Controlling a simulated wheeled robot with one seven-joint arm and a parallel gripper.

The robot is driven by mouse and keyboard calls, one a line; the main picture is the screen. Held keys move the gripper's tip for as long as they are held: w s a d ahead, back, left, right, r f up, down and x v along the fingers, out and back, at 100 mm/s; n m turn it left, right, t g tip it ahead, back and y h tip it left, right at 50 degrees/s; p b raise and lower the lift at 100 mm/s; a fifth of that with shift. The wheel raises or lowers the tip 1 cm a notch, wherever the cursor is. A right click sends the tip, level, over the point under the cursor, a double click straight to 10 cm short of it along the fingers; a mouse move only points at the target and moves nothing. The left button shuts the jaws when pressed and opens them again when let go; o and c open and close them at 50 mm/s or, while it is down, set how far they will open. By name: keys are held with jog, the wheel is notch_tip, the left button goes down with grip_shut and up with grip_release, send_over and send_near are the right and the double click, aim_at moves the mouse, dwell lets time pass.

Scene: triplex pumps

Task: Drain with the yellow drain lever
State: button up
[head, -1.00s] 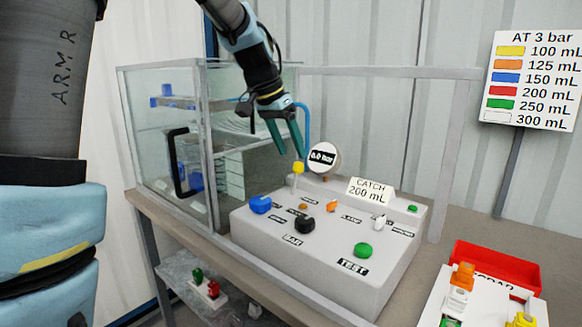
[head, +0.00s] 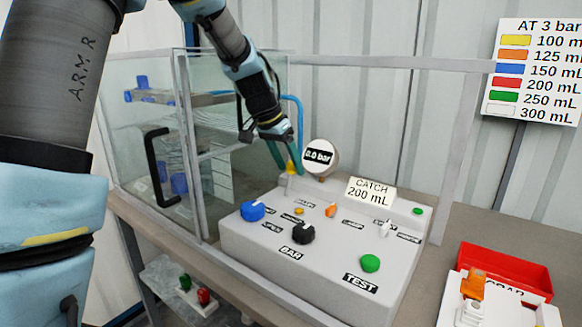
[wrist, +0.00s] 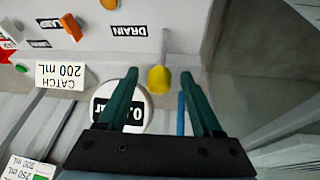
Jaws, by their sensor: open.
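The yellow drain lever (head: 291,167) stands at the back left of the grey console (head: 330,250). Its knob (wrist: 159,79) also shows in the wrist view, on a pale stem near the DRAIN label (wrist: 130,30). My gripper (head: 281,160) is open, its green fingers pointing down at the lever. In the wrist view my gripper (wrist: 162,78) has the knob between its two fingertips, with a gap on each side. The fingers hide part of the lever in the head view. The round gauge (head: 319,156) beside it reads 0.0 bar.
A CATCH 200 mL sign (head: 370,189) stands right of the gauge. Blue (head: 252,210), black (head: 303,233) and green (head: 370,263) knobs sit forward on the console. A glass cabinet (head: 185,130) is close on the left. A blue tube (head: 298,115) runs behind my gripper.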

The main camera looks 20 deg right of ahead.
jog(key=shift+x, duration=1.15)
grip_shut()
dwell(0.6)
